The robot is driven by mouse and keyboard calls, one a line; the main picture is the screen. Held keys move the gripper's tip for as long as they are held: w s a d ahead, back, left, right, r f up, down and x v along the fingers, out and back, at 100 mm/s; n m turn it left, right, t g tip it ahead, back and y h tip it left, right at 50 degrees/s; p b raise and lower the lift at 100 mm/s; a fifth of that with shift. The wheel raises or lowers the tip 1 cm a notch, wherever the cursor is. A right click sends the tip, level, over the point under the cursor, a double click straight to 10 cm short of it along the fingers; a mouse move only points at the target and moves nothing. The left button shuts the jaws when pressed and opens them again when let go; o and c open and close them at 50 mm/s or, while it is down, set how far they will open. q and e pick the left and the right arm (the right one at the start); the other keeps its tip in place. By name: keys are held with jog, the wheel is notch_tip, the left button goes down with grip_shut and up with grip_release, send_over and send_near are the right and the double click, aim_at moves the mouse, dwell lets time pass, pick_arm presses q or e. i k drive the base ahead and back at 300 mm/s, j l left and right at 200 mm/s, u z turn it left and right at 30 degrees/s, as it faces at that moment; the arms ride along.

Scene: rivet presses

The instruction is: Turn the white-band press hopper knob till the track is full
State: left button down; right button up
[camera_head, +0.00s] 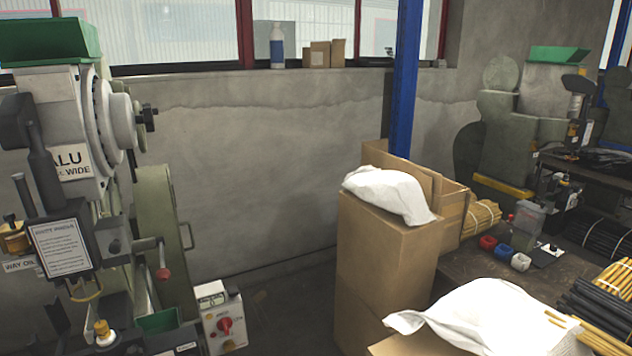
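A large grey-green press (75,130) stands at the left, close to me, with a green hopper tray (45,40) on top. Its label (72,162) reads "ALU" and "WIDE". A pale round drum (112,115) on its side carries a dark knob (148,117) facing right. Another press (510,135) stands at the back right, with a green hopper (558,54) and a yellow band (502,186) at its base. I cannot make out a white band on either press, or how full any track is. Neither of my grippers shows.
A control box (222,318) with a red knob stands low beside the left press. Cardboard boxes (385,265) with white sacks (390,192) fill the middle right. A bench (470,265) holds small coloured bins and rod bundles. A blue post (405,75) rises behind the boxes.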

aim_at(147, 118)
jog(key=u, duration=1.3)
